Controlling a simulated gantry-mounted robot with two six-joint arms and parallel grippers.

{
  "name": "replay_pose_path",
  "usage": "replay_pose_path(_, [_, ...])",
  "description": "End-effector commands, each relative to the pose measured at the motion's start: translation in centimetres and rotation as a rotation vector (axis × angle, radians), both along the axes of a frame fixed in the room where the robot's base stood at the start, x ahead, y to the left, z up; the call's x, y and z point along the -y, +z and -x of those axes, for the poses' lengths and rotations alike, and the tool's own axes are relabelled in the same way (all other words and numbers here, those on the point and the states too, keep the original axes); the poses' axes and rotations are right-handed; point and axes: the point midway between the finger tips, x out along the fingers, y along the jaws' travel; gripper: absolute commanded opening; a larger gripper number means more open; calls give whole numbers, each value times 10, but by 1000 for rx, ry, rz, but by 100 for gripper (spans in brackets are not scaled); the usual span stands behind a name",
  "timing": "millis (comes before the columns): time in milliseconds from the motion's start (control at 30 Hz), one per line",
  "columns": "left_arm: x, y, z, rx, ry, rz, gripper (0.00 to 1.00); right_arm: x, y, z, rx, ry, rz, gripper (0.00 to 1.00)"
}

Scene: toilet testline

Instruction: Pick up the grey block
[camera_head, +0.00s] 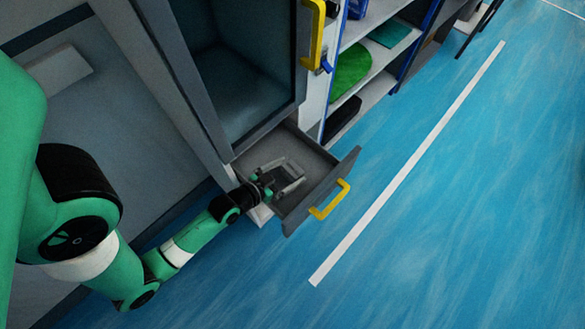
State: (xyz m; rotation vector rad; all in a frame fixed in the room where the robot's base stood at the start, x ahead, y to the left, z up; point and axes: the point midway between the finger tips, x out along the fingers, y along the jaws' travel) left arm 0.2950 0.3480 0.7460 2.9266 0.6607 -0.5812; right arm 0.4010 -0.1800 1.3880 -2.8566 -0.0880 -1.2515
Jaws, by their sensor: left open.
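My left gripper (284,174) reaches over the open drawer (323,186). Its two pale fingers are spread apart and point away from the wrist, toward the drawer's right side. A small dark grey shape, which looks like the grey block (288,170), lies between or just under the fingers. It blends with the grey drawer floor, so I cannot tell whether the fingers touch it. My right gripper is out of view.
The drawer front has a yellow handle (330,200). A cabinet with a dark glass panel (240,70) stands above the drawer. Shelves with a green round item (350,70) stand behind it. The blue floor (460,190) at the right is clear, with a white line.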

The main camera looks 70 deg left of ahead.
Motion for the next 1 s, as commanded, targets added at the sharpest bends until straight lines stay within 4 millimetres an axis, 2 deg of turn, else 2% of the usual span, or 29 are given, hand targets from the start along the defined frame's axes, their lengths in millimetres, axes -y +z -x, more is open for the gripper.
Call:
replay_pose_path(33, [-4, -7, -8, 2, -1, -1, 100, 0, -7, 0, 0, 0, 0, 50])
replay_pose_path(100, [-7, -9, -15, 2, -1, -1, 100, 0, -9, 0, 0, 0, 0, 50])
replay_pose_path(367, [-8, -9, -17, -2, 0, 1, 100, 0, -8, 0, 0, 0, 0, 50])
replay_pose_path(800, [-8, -9, -17, -1, 0, 0, 21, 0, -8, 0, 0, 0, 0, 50])
replay_pose_path(1000, [-8, -8, -18, 1, 0, 0, 19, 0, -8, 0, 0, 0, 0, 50])
